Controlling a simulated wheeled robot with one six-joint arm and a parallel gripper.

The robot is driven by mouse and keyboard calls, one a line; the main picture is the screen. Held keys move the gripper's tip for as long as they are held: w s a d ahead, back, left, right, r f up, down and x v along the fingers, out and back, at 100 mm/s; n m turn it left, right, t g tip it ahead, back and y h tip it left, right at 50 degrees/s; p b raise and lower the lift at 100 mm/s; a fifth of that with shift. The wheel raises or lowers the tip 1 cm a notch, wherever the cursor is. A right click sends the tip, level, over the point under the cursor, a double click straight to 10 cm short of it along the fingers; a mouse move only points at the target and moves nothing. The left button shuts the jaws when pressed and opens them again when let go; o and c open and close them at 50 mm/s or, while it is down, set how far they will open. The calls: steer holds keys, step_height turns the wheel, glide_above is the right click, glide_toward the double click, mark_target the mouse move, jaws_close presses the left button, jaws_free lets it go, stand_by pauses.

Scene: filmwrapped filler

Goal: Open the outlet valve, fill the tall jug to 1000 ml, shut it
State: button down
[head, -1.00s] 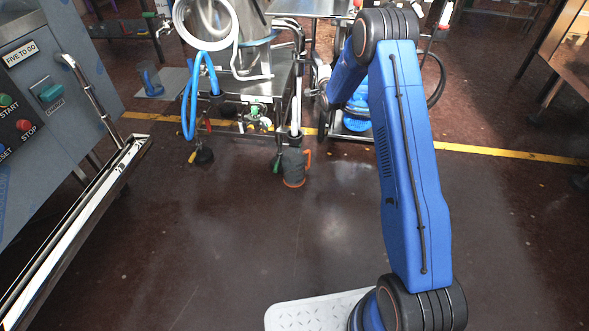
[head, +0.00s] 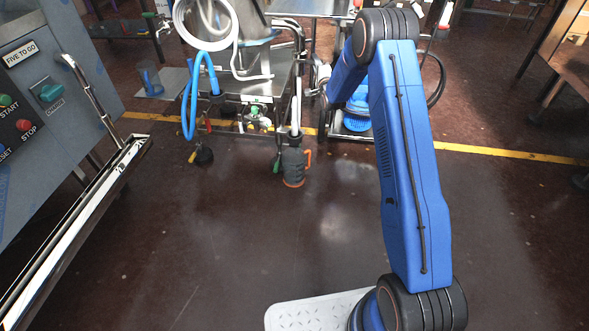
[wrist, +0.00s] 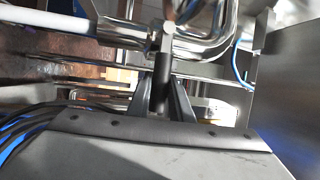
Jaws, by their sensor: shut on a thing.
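A dark grey jug-like vessel with an orange handle and orange base (head: 293,168) stands upright on the floor in the head view, below a pale tube (head: 295,115) that comes down from the steel stand. I cannot see its level or markings. In the wrist view, my gripper (wrist: 161,97) has its two dark fingers closed around a dark lever grip (wrist: 162,70). The lever joins a steel valve fitting (wrist: 168,38) on bright pipework above. In the head view, my blue arm reaches toward the stand, and the grip itself is too small to make out.
A steel stand with a coiled white hose (head: 205,15) and blue hose (head: 188,105) stands behind the vessel. A blue jug (head: 152,84) sits on a plate at left. A control panel (head: 45,95) fills the left edge. The floor in front is clear.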

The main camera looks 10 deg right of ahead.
steer(key=shift+r, duration=0.15)
stand_by(0.3)
steer(key=shift+r+n+g, duration=0.3)
steer(key=shift+r+n, duration=0.1)
steer(key=shift+n, duration=0.3)
steer(key=r+n, duration=0.1)
steer(key=r+n+g, duration=0.1)
steer(key=n, duration=0.1)
steer(key=shift+w+a, duration=0.1)
steer(key=shift+a, duration=0.2)
steer(key=shift+w+a+r+n+g, duration=0.1)
steer(key=shift+a+r+n+g, duration=0.25)
steer(key=shift+r+n, duration=0.35)
steer(key=shift+w+a+r+n+g, duration=0.1)
steer(key=shift+a+r+n+g, duration=0.25)
steer(key=shift+n, duration=0.55)
stand_by(4.5)
